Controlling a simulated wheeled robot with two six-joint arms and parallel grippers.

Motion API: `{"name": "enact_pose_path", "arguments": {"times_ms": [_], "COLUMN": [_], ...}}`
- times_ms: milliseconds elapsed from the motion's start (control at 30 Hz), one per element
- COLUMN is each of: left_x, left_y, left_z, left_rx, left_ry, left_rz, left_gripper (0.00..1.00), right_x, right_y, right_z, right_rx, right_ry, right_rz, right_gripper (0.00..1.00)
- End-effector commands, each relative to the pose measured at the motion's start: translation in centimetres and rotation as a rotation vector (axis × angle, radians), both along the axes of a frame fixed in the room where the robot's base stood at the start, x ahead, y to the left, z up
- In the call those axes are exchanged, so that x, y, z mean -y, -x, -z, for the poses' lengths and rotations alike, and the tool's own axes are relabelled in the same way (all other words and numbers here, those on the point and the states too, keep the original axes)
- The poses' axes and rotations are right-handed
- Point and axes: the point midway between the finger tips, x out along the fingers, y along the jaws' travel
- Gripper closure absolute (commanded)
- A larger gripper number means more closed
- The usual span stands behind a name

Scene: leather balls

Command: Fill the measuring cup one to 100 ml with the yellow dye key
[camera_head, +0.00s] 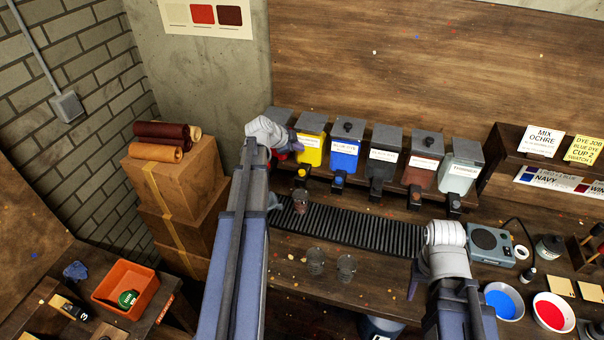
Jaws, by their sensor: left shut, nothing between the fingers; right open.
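A clear measuring cup (300,201) stands on the black ribbed strip below this tap. Two more clear cups, (315,262) and (346,268), stand on the table in front of the strip. I cannot read which is cup one. My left gripper (290,147) is shut and empty beside the yellow dispenser's left side, partly hidden by its own wrist.
Blue (345,150), grey (383,160), red-brown (421,170) and thinner (459,170) dispensers continue the row. A grey scale (487,245) and bowls of blue (503,302) and red (553,312) dye lie right. Stacked boxes (175,190) stand left. Table between the arms is mostly clear.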

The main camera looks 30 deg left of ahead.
Motion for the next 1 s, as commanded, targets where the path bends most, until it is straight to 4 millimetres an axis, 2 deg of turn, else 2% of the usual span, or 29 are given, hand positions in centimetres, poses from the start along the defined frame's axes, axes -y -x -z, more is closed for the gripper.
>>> {"name": "enact_pose_path", "arguments": {"times_ms": [33,500,667,1000], "left_x": [0.0,0.0,0.0,0.0], "left_y": [0.0,0.0,0.0,0.0], "left_z": [0.9,7.0,7.9,7.8], "left_rx": [0.000,0.000,0.000,0.000], "left_ry": [0.000,0.000,0.000,0.000], "left_rz": [0.000,0.000,0.000,0.000], "left_gripper": [1.00,1.00,1.00,1.00], "right_x": [0.0,0.0,0.0,0.0], "right_y": [0.0,0.0,0.0,0.0], "right_z": [0.9,7.0,7.9,7.8], "right_rx": [0.000,0.001,0.001,0.001], "right_ry": [0.000,0.001,0.002,0.002], "right_rz": [0.001,-0.007,-0.011,-0.011], "right_gripper": [0.50,0.50,0.50,0.50]}}
